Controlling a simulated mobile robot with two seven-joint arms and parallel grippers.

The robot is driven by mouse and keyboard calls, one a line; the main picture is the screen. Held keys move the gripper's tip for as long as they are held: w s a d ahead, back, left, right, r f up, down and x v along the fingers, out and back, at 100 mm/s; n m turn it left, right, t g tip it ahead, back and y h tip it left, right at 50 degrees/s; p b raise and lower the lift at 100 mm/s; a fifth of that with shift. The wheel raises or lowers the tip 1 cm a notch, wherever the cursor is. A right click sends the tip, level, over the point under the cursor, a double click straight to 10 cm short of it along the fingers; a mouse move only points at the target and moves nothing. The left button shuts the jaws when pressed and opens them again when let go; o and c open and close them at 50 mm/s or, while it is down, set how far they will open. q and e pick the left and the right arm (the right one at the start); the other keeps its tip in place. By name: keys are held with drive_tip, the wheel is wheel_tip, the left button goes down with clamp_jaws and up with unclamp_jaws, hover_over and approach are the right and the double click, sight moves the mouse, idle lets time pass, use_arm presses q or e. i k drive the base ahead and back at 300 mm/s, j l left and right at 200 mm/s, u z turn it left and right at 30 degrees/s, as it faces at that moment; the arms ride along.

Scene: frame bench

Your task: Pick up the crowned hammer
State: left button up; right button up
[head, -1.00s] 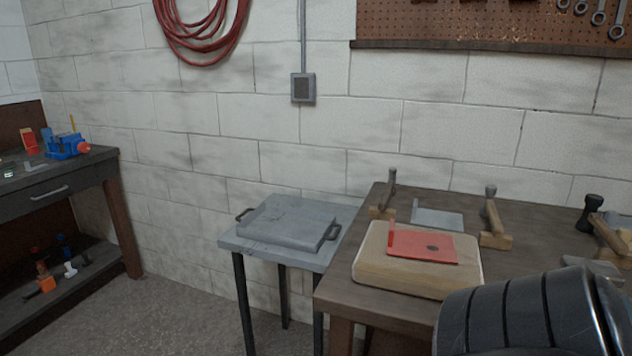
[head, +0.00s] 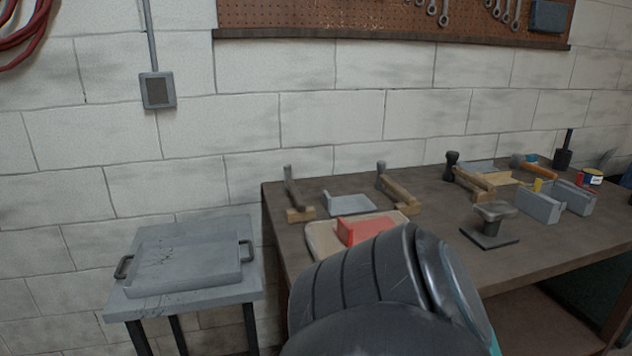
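A tool that looks like a hammer, with an orange-brown handle (head: 540,169) and a dark head, lies toward the back right of the bench in the head view. It is small, and I cannot tell whether its face is crowned. A short metal stake with a rounded, flared top (head: 494,211) stands on a dark square plate left of and nearer than it. Neither of my grippers is in view. Only a dark, ribbed link of my own arm shows at the bottom middle, covering part of the bench's front.
The workbench (head: 440,235) also holds a red bracket (head: 365,229) on a pale board, a grey plate (head: 349,204), wooden blocks with dark uprights and grey blocks (head: 541,206). A grey side table (head: 182,301) with a handled tray (head: 190,259) stands left. The bench's right front is clear.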

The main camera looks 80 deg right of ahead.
sight(290, 188)
drive_tip(key=i+z, duration=0.25)
drive_tip(key=z, duration=0.15)
drive_tip(key=i+l+z, duration=0.1)
drive_tip(key=z, duration=0.35)
drive_tip(key=i+j+z, duration=0.15)
drive_tip(key=i+z, duration=0.25)
drive_tip(key=k, duration=0.05)
